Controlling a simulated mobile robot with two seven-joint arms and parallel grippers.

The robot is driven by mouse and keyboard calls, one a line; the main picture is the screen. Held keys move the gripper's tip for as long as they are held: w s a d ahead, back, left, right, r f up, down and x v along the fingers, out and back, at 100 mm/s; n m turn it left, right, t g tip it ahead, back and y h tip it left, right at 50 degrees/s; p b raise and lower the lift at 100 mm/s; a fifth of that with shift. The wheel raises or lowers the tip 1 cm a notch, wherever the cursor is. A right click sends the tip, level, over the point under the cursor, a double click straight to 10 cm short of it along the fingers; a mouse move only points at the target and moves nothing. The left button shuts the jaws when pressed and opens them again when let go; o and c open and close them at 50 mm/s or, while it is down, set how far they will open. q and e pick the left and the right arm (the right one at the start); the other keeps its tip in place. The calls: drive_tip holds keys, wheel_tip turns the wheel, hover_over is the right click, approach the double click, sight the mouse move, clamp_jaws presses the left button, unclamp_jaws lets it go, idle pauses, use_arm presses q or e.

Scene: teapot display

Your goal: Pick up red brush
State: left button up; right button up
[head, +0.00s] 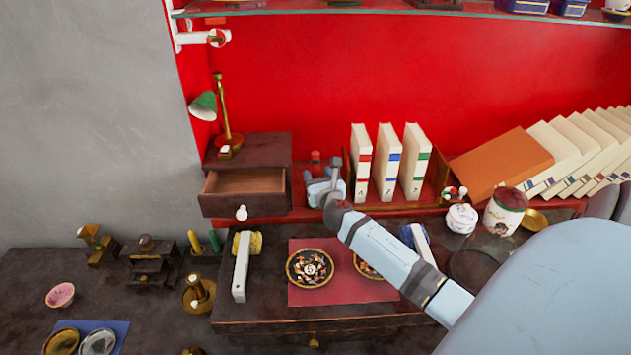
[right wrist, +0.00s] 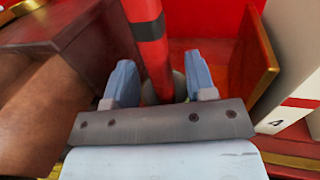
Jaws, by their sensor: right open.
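The red brush (right wrist: 149,42), a red shaft with a black band, stands upright in the right wrist view. In the head view only its red top (head: 315,160) shows, with its lower part hidden behind my right gripper (head: 326,186). In the right wrist view, my right gripper (right wrist: 160,82) is open, with one blue finger on each side of the shaft. The shaft appears between the fingers, with gaps on both sides; I cannot tell its exact depth between them. My left gripper is not in view.
An open drawer in a dark wooden box (head: 268,147) is just left of the gripper. Upright white books (head: 388,162) in a wooden holder stand close to the right. Below are a red mat (head: 300,297) with decorated plates and a white-handled item (head: 241,265).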

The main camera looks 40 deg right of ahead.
drive_tip(key=shift+x, duration=0.85)
drive_tip(key=shift+c, duration=0.5)
clamp_jaws()
wheel_tip(320, 180, up, 20)
drive_tip(key=p, duration=0.3)
